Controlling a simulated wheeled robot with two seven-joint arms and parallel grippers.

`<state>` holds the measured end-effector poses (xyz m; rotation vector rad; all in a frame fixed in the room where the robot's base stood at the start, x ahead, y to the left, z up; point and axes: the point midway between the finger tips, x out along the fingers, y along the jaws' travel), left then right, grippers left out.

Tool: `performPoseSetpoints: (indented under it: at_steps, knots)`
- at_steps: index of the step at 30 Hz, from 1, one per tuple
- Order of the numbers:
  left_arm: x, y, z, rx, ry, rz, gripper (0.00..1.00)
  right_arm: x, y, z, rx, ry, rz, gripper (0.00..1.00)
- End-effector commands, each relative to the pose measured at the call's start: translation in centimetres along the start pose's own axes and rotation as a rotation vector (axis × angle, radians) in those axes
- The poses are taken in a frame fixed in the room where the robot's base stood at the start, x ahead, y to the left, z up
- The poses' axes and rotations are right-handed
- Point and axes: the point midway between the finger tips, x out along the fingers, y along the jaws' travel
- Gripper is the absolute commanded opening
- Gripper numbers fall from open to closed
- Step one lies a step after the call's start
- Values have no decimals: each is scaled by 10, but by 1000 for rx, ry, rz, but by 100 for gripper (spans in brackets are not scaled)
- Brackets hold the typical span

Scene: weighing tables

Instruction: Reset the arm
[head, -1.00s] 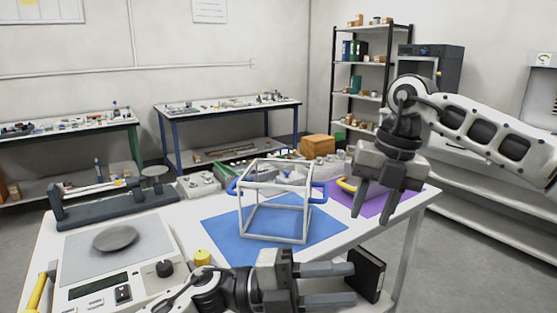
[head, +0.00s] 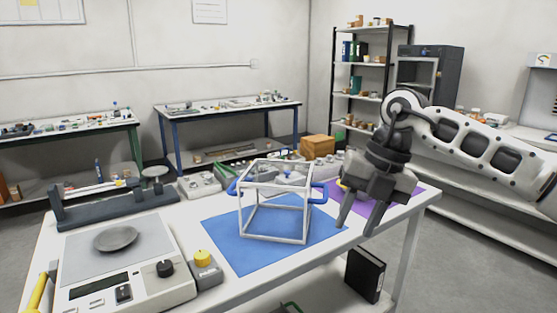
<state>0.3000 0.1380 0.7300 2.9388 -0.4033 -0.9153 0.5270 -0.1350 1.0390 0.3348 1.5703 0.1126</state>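My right gripper (head: 357,220) hangs over the right part of the table, fingers pointing down. Its two fingers are apart with nothing between them. It is to the right of a white wire-frame cube (head: 278,211) with blue side handles, which stands on a blue mat (head: 226,243). The gripper hides part of a purple mat (head: 412,193) behind it. My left gripper is out of view.
A balance scale (head: 121,262) with a round pan is at the table's left front, beside a small grey box with a yellow knob (head: 203,257). A dark beam stand (head: 112,209) is behind. A black binder (head: 365,273) is below the table edge.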

Motion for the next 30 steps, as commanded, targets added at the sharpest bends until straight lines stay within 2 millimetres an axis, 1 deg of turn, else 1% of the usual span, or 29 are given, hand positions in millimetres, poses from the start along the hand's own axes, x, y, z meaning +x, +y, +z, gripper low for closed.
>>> performPoseSetpoints:
  at_steps: [1,3,5,6,8,9,10,11,12,14,15,17,18,20,21,23,24,26,27,29,30]
  knots:
    - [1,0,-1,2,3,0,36,19,12,-9,-31,43,55,36]
    - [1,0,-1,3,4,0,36,39,30,-21,-72,92,144,36]
    - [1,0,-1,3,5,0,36,55,46,-34,-102,138,231,36]
    - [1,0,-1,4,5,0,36,66,58,-44,-120,172,300,36]
    - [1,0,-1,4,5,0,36,82,79,-63,-142,230,421,36]
    - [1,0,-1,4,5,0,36,91,93,-76,-151,270,515,36]
    - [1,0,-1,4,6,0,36,96,105,-87,-152,300,592,36]
    - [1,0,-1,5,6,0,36,100,116,-98,-148,331,673,36]
    - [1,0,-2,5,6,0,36,104,130,-111,-132,368,790,36]
    - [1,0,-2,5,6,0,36,104,149,-129,-82,419,975,36]
    - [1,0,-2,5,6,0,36,101,158,-137,-33,444,1097,36]
    - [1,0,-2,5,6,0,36,95,167,-143,69,470,1272,36]
    - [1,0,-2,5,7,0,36,91,169,-143,151,478,1380,36]
    - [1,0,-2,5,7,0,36,87,166,-139,296,478,1526,36]
    - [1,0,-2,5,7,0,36,86,161,-134,408,471,1611,36]
    - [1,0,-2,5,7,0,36,90,147,-124,592,449,1716,36]
    - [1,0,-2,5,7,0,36,95,134,-116,726,427,1770,36]
    - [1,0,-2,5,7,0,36,108,110,-107,938,384,1824,36]
    - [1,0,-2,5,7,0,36,120,91,-102,1086,351,1841,36]
    - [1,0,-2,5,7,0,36,143,60,-99,1312,298,1839,36]
    - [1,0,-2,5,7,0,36,161,38,-100,1465,260,1816,36]
